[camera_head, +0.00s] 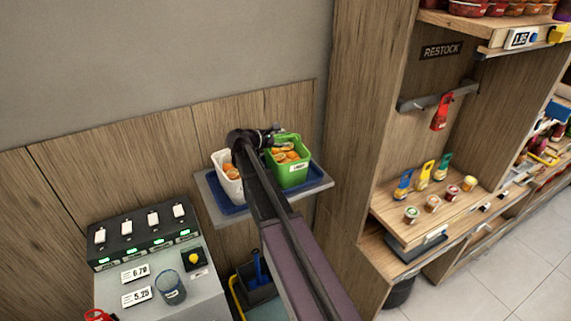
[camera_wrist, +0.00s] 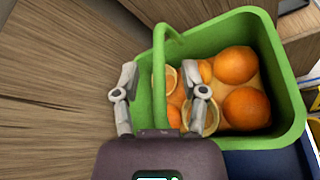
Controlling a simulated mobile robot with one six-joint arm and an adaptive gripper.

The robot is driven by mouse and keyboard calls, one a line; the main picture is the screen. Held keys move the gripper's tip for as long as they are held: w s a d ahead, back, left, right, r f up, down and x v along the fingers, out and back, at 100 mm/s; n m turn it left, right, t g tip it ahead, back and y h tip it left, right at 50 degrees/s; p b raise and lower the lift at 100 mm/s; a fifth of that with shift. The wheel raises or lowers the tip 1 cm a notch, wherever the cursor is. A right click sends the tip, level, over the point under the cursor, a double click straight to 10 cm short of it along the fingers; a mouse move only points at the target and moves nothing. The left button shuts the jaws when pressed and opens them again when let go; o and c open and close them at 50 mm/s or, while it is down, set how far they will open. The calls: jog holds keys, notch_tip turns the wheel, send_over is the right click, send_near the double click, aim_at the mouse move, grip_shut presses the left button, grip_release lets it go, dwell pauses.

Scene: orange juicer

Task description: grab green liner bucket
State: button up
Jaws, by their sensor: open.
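The green liner bucket (camera_head: 292,178) holds oranges and cut orange halves and stands upright at the right of the blue tray (camera_head: 318,178). In the wrist view the green bucket (camera_wrist: 282,62) fills the right half, with its green handle rising at the left side. My gripper (camera_wrist: 164,84) is open. One finger is left of the bucket's left side and the other is over its inside, with green rim and handle between them. I cannot tell whether the fingers touch it. In the head view my gripper (camera_head: 272,137) is at the bucket's back left.
A white bucket with oranges (camera_head: 226,184) stands on the same tray, left of my arm. The grey shelf (camera_head: 207,201) carries the tray against a wood-panelled wall. A tall wooden shelf unit (camera_head: 368,110) stands to the right, and a machine with a blue cup (camera_head: 171,288) is lower left.

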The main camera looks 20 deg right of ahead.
grip_shut()
jog(key=shift+r, duration=0.2)
dwell(0.5)
notch_tip(320, 180, up, 10)
jog(key=p, duration=1)
jog(key=shift+f, duration=0.2)
dwell(0.3)
